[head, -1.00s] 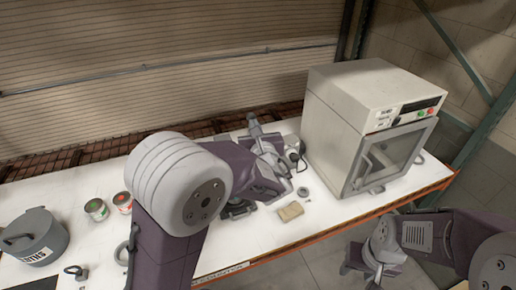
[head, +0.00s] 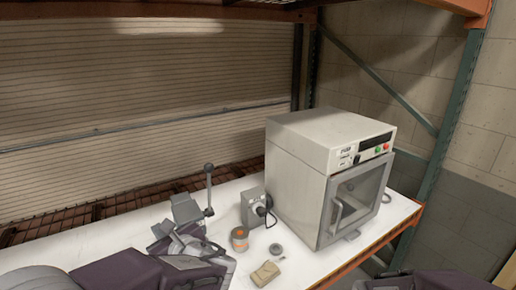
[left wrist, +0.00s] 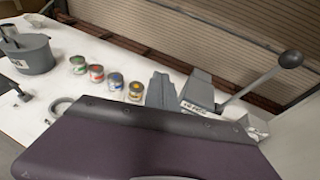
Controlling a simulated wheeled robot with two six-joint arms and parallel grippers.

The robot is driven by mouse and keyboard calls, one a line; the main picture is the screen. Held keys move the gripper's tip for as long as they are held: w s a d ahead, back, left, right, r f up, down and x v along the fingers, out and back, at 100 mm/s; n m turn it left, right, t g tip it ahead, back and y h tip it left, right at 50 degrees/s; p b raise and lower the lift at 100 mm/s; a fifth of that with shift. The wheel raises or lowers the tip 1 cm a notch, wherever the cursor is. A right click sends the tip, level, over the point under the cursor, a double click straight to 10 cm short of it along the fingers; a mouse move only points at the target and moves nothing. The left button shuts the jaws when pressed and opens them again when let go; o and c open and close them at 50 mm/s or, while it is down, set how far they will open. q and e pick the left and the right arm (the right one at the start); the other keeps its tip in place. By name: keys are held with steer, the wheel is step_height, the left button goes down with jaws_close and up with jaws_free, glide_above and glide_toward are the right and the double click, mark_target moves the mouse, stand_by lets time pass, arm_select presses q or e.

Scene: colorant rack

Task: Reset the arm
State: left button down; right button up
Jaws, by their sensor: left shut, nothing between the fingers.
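In the head view my left arm comes in from the lower left. Its gripper (head: 218,254) is low over the white table, just left of the small can, shut with nothing in it. Part of the gripper hides the foot of a grey lever device (head: 186,208). In the left wrist view a large purple body part of mine fills the bottom, and the fingertips cannot be made out. My right arm shows only as a cut-off purple and grey piece at the bottom right of the head view; its fingers cannot be made out.
A white oven-like cabinet (head: 300,155) stands at the right end of the table. A can (head: 240,239), grey round part (head: 276,249) and tan block (head: 265,274) lie before it. The left wrist view shows a grey pot (left wrist: 33,55) and several cans.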

arm_select(q)
steer(key=s+a+f+n+g+h+b, duration=0.2)
steer(key=s+f+n+g, duration=0.4)
steer(key=f, duration=0.4)
steer(key=s+a+f+n+g+h+b, duration=0.25)
steer(key=s+f+n, duration=0.25)
steer(key=s+f, duration=0.45)
steer(key=s+d+f+n+g+h, duration=0.2)
steer(key=d+f+n+h, duration=0.2)
steer(key=d+f+n, duration=0.35)
steer(key=w+d+n+t+h, duration=0.2)
steer(key=w+d+n, duration=0.1)
steer(key=d+n, duration=0.3)
steer(key=shift+w+n+h, duration=0.15)
steer(key=shift+n+h, duration=0.2)
steer(key=shift+n, duration=0.4)
arm_select(e)
step_height(320, 180, down, 6)
steer(key=shift+s, duration=0.15)
arm_select(q)
steer(key=shift+d+f, duration=0.1)
